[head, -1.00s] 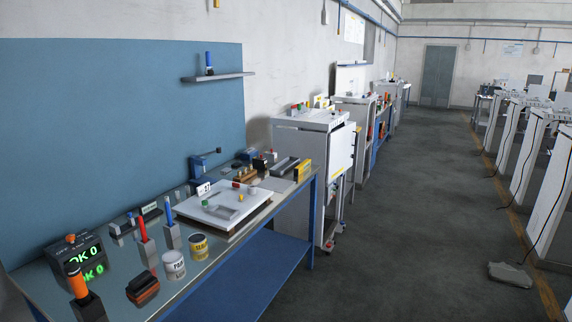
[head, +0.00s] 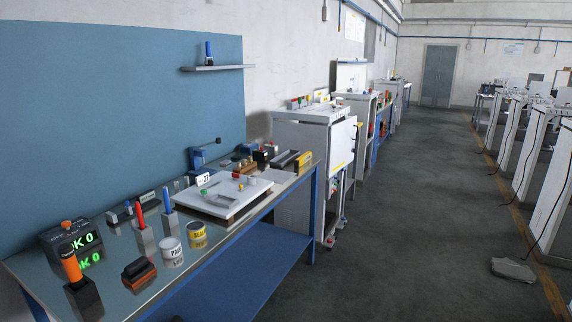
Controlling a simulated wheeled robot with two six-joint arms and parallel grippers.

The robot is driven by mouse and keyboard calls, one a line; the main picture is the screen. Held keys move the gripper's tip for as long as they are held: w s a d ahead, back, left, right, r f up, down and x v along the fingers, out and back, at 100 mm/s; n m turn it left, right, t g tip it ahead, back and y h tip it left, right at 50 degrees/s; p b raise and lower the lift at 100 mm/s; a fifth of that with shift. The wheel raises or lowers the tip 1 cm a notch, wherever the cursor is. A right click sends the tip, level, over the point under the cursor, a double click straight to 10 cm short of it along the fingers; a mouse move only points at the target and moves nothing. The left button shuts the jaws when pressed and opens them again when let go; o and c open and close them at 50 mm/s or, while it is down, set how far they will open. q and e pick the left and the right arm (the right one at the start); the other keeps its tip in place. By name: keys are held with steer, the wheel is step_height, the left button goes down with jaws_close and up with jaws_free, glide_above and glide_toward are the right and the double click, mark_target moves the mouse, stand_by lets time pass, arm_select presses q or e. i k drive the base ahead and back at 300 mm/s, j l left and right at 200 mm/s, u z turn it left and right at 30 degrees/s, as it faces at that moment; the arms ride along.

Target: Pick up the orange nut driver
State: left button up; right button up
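The orange nut driver (head: 71,266) stands upright, handle up, in a dark square holder (head: 85,299) at the near left corner of the workbench. Its lower part is hidden inside the holder. Neither of my grippers shows in the head view.
The bench (head: 190,272) also holds a counter box with green digits (head: 68,240), a red driver (head: 140,204), a blue driver (head: 167,199), an orange-brown block (head: 138,272), two tins and a white board (head: 222,198).

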mark_target(66, 251)
steer(key=u, duration=1.35)
steer(key=l, duration=0.1)
steer(key=i, duration=0.05)
